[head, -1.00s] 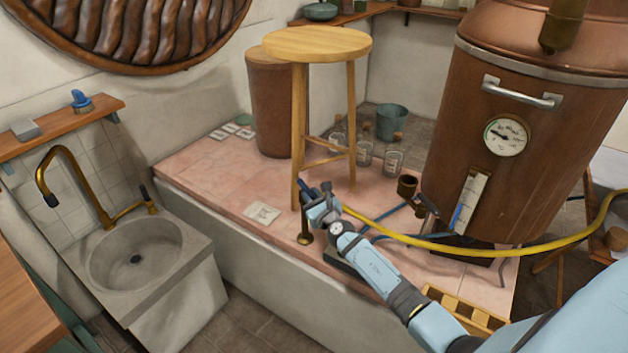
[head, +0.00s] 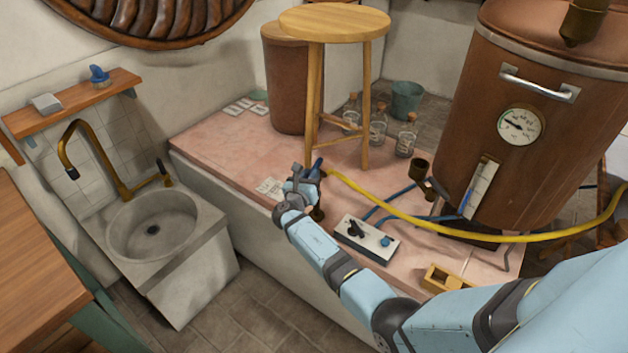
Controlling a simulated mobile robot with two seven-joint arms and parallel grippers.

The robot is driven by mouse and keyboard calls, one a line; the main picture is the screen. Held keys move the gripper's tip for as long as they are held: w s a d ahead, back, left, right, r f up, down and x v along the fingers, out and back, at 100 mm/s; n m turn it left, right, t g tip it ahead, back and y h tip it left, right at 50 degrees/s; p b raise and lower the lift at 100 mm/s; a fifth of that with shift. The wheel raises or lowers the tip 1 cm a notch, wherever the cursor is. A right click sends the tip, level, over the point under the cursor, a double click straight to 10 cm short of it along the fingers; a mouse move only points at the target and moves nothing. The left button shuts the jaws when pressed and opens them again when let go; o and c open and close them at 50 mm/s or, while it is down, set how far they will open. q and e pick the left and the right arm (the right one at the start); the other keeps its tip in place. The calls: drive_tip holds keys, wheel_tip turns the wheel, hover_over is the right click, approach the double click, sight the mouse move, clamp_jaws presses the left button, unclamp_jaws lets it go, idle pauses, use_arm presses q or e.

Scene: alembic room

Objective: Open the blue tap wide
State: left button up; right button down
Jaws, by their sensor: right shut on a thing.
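The blue tap's handle (head: 318,166) shows as a small blue lever at my right gripper, above a short brass post at the near edge of the pink tiled platform. The yellow hose meets it from the right. My right gripper (head: 307,172) is shut on the blue tap; its fingers and wrist hide most of the tap's body, so I cannot tell how far it is turned. My left gripper is not in view.
A white box (head: 368,240) with a black lever and a blue knob lies right of my forearm. The yellow hose (head: 430,226) crosses to the right, before the copper still (head: 530,110). A wooden stool (head: 335,24) stands behind the gripper. A stone sink (head: 150,225) is at left.

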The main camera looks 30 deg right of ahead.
drive_tip(key=shift+w+a+m+g+h+b, duration=0.1)
drive_tip(key=shift+w+m+g+h+b, duration=0.1)
drive_tip(key=shift+m+g+h+b, duration=0.3)
drive_tip(key=shift+g, duration=0.3)
drive_tip(key=shift+w, duration=0.1)
drive_tip(key=c, duration=1)
unclamp_jaws()
drive_tip(key=shift+c, duration=0.2)
drive_tip(key=v, duration=1.4)
